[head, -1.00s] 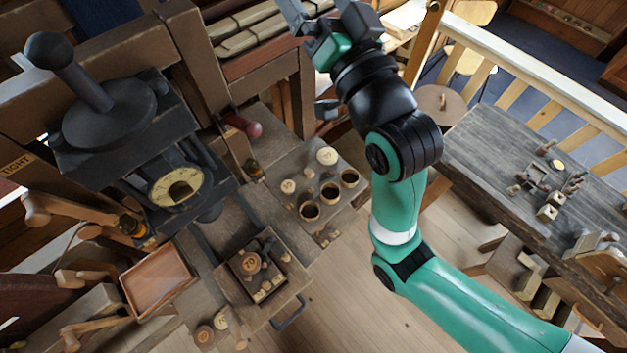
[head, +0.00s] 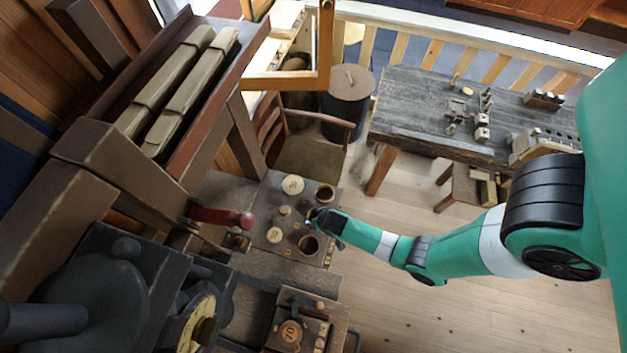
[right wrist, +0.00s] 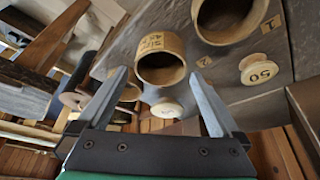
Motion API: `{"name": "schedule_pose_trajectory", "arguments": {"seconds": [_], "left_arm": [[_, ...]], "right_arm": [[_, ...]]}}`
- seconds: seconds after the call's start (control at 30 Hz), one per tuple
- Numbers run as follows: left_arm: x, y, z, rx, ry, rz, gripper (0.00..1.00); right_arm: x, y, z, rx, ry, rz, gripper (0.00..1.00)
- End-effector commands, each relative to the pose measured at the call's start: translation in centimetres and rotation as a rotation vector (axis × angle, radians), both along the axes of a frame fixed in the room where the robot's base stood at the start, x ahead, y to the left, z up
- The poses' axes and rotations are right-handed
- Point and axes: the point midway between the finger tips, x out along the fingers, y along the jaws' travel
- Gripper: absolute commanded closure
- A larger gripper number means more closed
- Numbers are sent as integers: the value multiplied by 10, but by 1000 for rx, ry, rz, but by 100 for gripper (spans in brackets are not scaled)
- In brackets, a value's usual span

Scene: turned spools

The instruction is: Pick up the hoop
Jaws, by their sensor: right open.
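Several round wooden hoop-like rings with dark hollow centres stand on a grey-brown board; I cannot tell which one the task calls the hoop. In the head view one ring (head: 325,195) is at the back right and another ring (head: 308,245) at the front. My right gripper (head: 320,219) is low over the board between them, and hides what is under it. In the right wrist view my right gripper (right wrist: 158,74) is open. A ring with writing on its side (right wrist: 160,68) shows between and beyond its fingers. A larger ring (right wrist: 228,22) is farther up. My left gripper is not in view.
Pale spools stand by the rings: one (head: 293,184) at the back, one (head: 274,235) at the left, one marked 50 (right wrist: 259,70). A red-handled lever (head: 230,217) is left of the board. A tray of small parts (head: 300,330) is in front.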

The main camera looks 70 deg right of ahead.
Motion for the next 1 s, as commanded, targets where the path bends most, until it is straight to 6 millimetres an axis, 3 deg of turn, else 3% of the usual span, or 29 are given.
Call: {"name": "schedule_pose_trajectory", "arguments": {"seconds": [0.33, 0.63, 0.9, 1.0], "left_arm": [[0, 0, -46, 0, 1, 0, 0], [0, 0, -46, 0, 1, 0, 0], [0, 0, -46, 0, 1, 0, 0], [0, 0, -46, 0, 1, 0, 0]], "right_arm": [[11, -12, -44, 0, -2, -1, 0], [13, -14, -44, 0, -1, 0, 0], [13, -14, -44, 0, -2, 1, 49], [13, -14, -44, 0, -2, 1, 61]]}}
